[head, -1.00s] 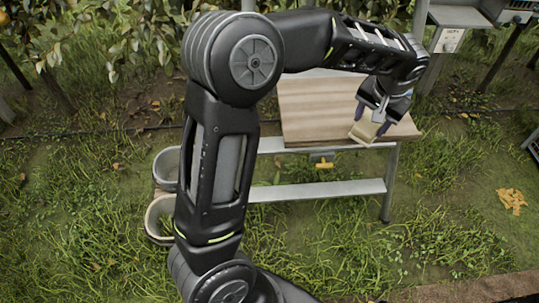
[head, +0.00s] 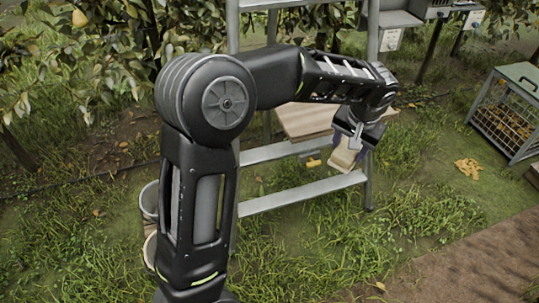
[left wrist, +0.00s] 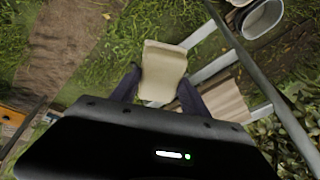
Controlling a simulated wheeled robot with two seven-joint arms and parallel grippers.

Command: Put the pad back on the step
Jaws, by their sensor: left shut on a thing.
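The pad (head: 344,157) is a pale beige, slightly curved piece. My left gripper (head: 350,149) is shut on it and holds it tilted near the right end of the metal ladder's upper visible step. In the left wrist view the pad (left wrist: 163,70) sits between my gripper's two dark fingers (left wrist: 160,88). The ladder has an upper grey step (head: 270,153) and a lower grey step (head: 295,198). I cannot tell whether the pad touches a step. My right gripper is not in view.
A wooden board (head: 303,121) lies behind the ladder. A small yellow piece (head: 313,162) is by the upper step. Buckets (head: 150,200) stand at the left, partly behind my arm. A wire crate (head: 507,112) stands at the right. Grass in front is open.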

